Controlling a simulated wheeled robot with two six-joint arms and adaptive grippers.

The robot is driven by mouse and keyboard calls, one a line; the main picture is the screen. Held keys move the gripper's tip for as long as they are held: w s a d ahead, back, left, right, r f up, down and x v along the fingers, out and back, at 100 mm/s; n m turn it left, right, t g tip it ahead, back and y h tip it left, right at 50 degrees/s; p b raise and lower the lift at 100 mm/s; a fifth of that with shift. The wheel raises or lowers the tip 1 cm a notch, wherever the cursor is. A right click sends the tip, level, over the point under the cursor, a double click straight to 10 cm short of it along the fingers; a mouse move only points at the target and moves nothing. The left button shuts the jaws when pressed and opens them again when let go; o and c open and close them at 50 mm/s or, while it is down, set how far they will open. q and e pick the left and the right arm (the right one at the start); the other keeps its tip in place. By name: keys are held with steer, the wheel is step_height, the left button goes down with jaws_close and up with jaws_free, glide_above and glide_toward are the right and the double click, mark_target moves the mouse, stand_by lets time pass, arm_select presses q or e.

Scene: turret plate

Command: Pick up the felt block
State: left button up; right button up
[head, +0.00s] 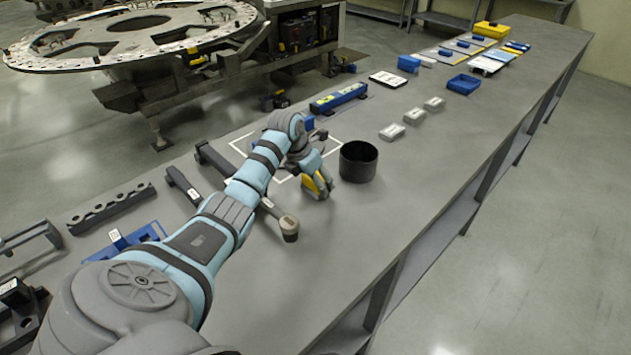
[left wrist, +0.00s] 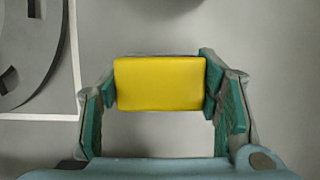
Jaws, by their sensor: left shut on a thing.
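The felt block (left wrist: 160,84) is a yellow block with a dark underside, in the left wrist view between the two fingers. My left gripper (left wrist: 158,90) is shut on it, with a finger against each short side. In the head view the left gripper (head: 318,186) is over the bench, just left of a black cylindrical bin, and a yellow patch shows at it. Whether the block touches the bench is hard to tell. My right gripper is in neither view.
The black bin (head: 358,162) stands close to the left gripper. A white outlined square (head: 243,152) lies behind the arm. A hammer-like tool (head: 289,228) lies nearer. Small white boxes (head: 392,131) and a blue tray (head: 463,84) are farther back. The right front bench is clear.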

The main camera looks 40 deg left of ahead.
arm_select(q)
step_height(320, 180, up, 20)
steer(key=p, duration=0.1)
steer(key=shift+f, duration=0.2)
steer(key=o, duration=0.4)
steer(key=shift+c, duration=1.2)
